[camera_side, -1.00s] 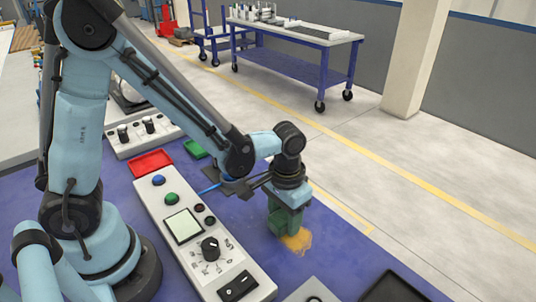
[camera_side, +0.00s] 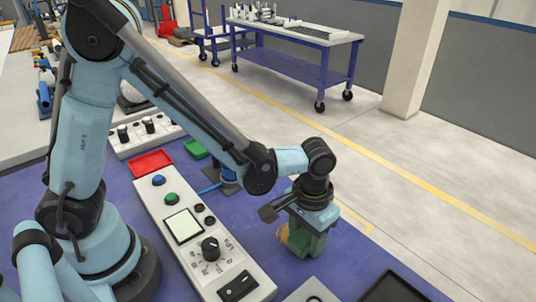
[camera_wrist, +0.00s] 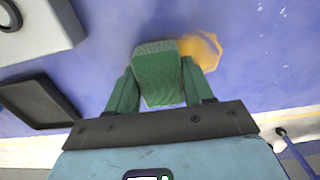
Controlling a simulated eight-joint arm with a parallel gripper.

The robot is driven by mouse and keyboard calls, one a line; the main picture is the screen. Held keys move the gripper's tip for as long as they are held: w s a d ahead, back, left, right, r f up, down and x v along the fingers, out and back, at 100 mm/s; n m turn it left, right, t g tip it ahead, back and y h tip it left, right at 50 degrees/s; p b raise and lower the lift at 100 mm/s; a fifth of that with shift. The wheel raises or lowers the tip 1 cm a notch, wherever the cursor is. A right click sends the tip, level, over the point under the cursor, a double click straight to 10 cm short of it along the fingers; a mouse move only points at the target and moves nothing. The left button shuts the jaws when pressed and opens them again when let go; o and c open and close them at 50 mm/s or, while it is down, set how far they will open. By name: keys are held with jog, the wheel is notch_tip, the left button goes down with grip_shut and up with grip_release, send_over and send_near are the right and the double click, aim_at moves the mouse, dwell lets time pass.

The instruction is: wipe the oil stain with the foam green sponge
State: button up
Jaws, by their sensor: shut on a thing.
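The green foam sponge (camera_wrist: 158,72) is held between the two green fingers of my gripper (camera_wrist: 157,88), which is shut on it. In the side view, my gripper (camera_side: 308,226) points down with the sponge low at the blue table top; whether the sponge touches the surface is hard to tell. The orange-brown oil stain (camera_wrist: 203,48) lies on the table just beyond and to the right of the sponge in the wrist view. In the side view, the stain (camera_side: 283,234) shows at the sponge's left edge, and the gripper and sponge may hide part of it.
A control panel (camera_side: 192,230) with buttons and a knob stands left of the gripper. A red tray (camera_side: 151,163) and a green tray (camera_side: 195,149) lie behind it. A dark tray (camera_side: 393,289) and a grey box (camera_side: 312,292) are at the front. Table right of the gripper is clear.

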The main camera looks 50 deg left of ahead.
jog(key=shift+d+f, duration=0.1)
jog(key=shift+d, duration=1.15)
jog(key=shift+a+r, duration=0.15)
jog(key=shift+r, duration=4)
